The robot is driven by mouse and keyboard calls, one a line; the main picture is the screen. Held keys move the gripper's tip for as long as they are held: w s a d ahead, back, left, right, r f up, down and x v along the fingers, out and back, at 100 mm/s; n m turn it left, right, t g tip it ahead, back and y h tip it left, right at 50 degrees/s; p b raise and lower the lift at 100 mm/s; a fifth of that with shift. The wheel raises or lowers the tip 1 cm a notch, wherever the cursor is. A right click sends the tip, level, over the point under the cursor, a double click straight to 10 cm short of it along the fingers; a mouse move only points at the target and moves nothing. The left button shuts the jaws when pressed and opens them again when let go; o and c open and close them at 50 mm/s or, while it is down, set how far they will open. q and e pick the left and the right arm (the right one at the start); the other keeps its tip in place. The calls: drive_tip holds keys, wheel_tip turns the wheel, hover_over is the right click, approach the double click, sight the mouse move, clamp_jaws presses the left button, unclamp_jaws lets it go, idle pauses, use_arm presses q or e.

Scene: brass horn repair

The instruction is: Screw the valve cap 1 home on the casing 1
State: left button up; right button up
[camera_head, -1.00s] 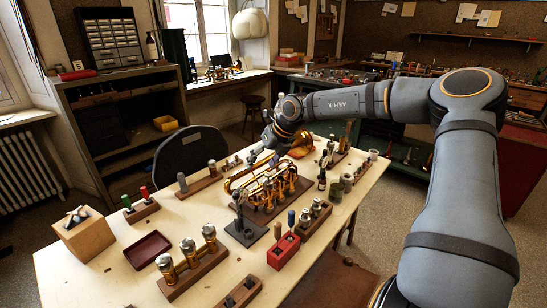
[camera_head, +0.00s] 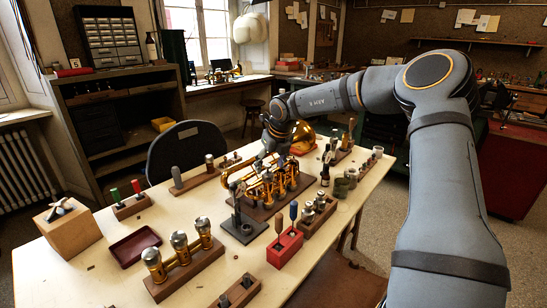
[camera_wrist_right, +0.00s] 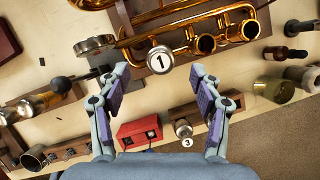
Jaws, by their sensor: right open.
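The valve cap 1 (camera_wrist_right: 160,60), a silver disc marked 1, sits in line with two open brass casings (camera_wrist_right: 205,45) on the horn. The casing 1 is hidden beneath it, and I cannot tell how far down the cap is. My right gripper (camera_wrist_right: 158,75) is open, with one purple-padded finger on each side and just short of the cap in the wrist view, apart from it. In the head view the right gripper (camera_head: 272,150) is over the brass horn (camera_head: 285,183), partly hiding it. My left gripper is not in view.
A cap marked 3 (camera_wrist_right: 183,129) stands in a wooden rack (camera_head: 318,216). A red block (camera_head: 284,248) holds two handled tools. A dark stand (camera_head: 243,228) is close in front of the horn. A valve rack (camera_head: 186,265) and a dark red tray (camera_head: 135,246) are left.

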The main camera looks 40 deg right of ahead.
sight(269, 168)
drive_tip(key=shift+x, duration=1.85)
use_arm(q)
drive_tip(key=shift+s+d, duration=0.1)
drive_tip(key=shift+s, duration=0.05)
use_arm(e)
drive_tip(key=c, duration=1.3)
drive_tip(key=shift+f, duration=0.1)
clamp_jaws()
drive_tip(key=shift+m+b, duration=0.5)
drive_tip(key=shift+b, duration=0.2)
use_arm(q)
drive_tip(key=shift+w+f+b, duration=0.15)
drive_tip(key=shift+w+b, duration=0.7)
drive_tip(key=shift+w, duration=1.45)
use_arm(e)
drive_tip(key=shift+m+h, duration=0.3)
drive_tip(key=shift+m, duration=0.3)
